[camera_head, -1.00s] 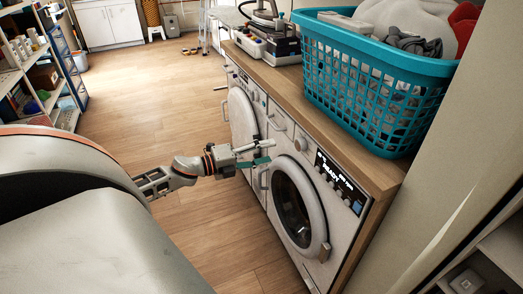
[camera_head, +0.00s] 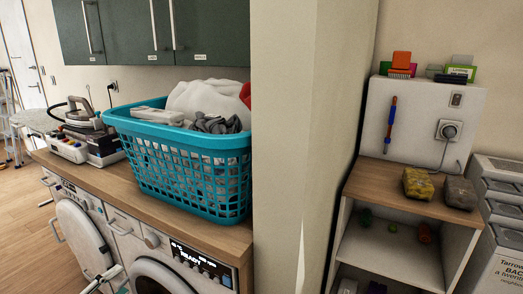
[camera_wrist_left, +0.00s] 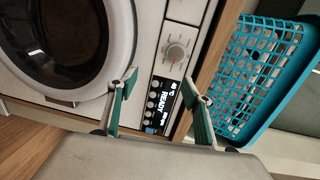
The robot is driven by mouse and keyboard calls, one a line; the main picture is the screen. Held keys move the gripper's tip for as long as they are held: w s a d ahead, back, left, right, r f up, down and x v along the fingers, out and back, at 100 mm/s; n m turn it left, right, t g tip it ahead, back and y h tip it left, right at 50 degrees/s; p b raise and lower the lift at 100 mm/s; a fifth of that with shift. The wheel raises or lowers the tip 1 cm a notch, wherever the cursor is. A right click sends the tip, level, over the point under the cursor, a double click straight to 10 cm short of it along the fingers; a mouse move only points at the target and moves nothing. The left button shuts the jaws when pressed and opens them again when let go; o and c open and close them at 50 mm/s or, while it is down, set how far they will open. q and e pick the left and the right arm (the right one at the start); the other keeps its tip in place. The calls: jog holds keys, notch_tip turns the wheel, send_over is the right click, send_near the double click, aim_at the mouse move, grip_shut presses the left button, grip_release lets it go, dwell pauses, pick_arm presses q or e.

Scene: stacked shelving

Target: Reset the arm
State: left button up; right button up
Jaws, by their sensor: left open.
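My left gripper (camera_head: 108,281) shows only in part at the bottom left edge of the head view, in front of the washing machines. In the left wrist view my left gripper (camera_wrist_left: 160,84) has its two green-padded fingers spread apart with nothing between them. Beyond the fingers are the control panel (camera_wrist_left: 160,104) with its lit READY display and the round door (camera_wrist_left: 70,45) of a washing machine. I cannot tell the exact gap to the panel. The rest of my left arm is out of the head view. My right gripper is in neither view.
A teal laundry basket (camera_head: 190,170) full of cloth stands on the wooden counter (camera_head: 75,176), beside an iron (camera_head: 80,110). The left washer door (camera_head: 78,238) stands ajar. A wall corner (camera_head: 300,150) separates this from a shelf unit (camera_head: 395,190) holding two sponges.

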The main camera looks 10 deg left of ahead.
pick_arm(q)
jog(key=s+d+f+n+g+y+p, duration=0.1)
jog(key=s+d+f+n+g, duration=0.1)
jog(key=s+d+f+n, duration=0.2)
jog(key=s+d+f+n+g+y+p, duration=0.1)
jog(key=s+d+f+n, duration=0.4)
jog(key=s+d, duration=0.5)
jog(key=s+d+f+n+g+y+p, duration=0.1)
jog(key=s+d+f+n, duration=0.4)
jog(key=d, duration=0.6)
jog(key=s+n+g+p, duration=0.1)
jog(key=s+n+p, duration=0.1)
jog(key=n, duration=0.1)
jog(key=shift+s+d+g, duration=0.2)
jog(key=shift+s+g, duration=0.1)
jog(key=shift+s, duration=0.1)
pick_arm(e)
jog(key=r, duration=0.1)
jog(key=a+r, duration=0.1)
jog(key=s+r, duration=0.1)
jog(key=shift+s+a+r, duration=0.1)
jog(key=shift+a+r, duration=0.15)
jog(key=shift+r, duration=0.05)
pick_arm(q)
jog(key=shift+f, duration=0.1)
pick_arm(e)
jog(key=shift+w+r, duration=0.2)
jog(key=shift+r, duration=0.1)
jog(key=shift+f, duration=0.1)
